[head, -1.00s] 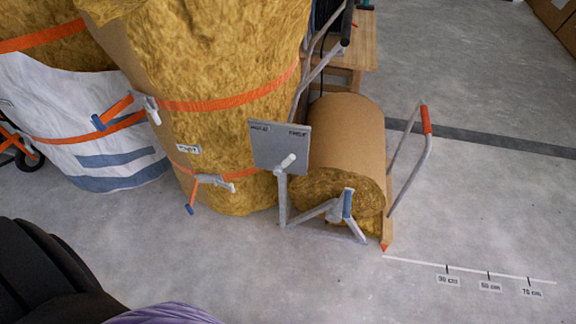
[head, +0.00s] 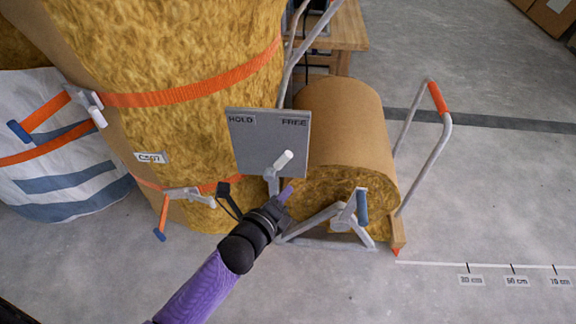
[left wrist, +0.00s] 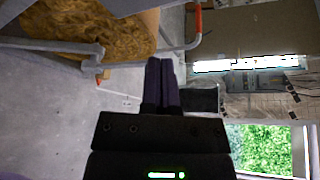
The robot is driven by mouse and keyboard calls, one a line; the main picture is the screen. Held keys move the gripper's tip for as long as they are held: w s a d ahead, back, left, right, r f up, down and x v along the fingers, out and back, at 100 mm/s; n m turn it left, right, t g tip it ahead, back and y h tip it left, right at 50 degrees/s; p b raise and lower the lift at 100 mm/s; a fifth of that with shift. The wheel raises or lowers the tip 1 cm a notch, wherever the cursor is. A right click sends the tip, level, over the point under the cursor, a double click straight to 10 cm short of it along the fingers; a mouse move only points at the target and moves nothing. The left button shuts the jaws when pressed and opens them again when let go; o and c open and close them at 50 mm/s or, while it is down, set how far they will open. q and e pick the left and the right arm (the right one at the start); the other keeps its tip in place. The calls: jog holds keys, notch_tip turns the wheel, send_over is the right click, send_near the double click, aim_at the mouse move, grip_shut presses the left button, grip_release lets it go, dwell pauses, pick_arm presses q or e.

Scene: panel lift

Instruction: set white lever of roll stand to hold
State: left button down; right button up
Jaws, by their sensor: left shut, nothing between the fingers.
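The white lever (head: 283,160) sits on the lower part of a grey plate (head: 262,145) marked HOLD at its left and FREE at its right. The lever leans up and to the right, toward the FREE side. The plate stands on the grey frame of the roll stand (head: 300,229), in front of a brown-wrapped roll (head: 345,115). My left gripper (head: 287,191) is just below the lever, shut and empty, seemingly apart from it; depth is hard to judge. In the left wrist view its shut fingers (left wrist: 161,80) show, but the lever does not. My right gripper is not in view.
A tall strapped insulation roll (head: 185,60) stands close on the left, with a buckle (head: 190,196) near my left arm. A blue-gripped crank (head: 361,207) and a red-gripped handle (head: 438,98) stick out on the right. The floor at front right is free.

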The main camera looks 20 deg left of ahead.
aim_at(279, 164)
pick_arm(q)
jog(key=b+x, duration=0.2)
jog(key=x, duration=0.1)
jog(key=b+x, duration=0.2)
jog(key=x, duration=0.2)
jog(key=f+b+x, duration=0.1)
jog(key=b+x, duration=0.1)
jog(key=x, duration=0.1)
jog(key=shift+w+b, duration=0.2)
jog(key=shift+b, duration=0.1)
jog(key=shift+s+a+r+p, duration=0.3)
jog(key=shift+s+a+r, duration=0.1)
jog(key=shift+a+r, duration=0.15)
jog(key=shift+s+a+r+p, duration=0.3)
jog(key=shift+s+a+r, duration=0.1)
jog(key=shift+a+r, duration=0.2)
jog(key=shift+s+a+r, duration=0.2)
jog(key=shift+a+r, duration=0.05)
jog(key=shift+a, duration=0.1)
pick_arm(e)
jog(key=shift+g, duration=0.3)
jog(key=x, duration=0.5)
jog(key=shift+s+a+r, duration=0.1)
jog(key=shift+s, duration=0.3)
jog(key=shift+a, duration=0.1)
pick_arm(q)
jog(key=shift+a, duration=0.1)
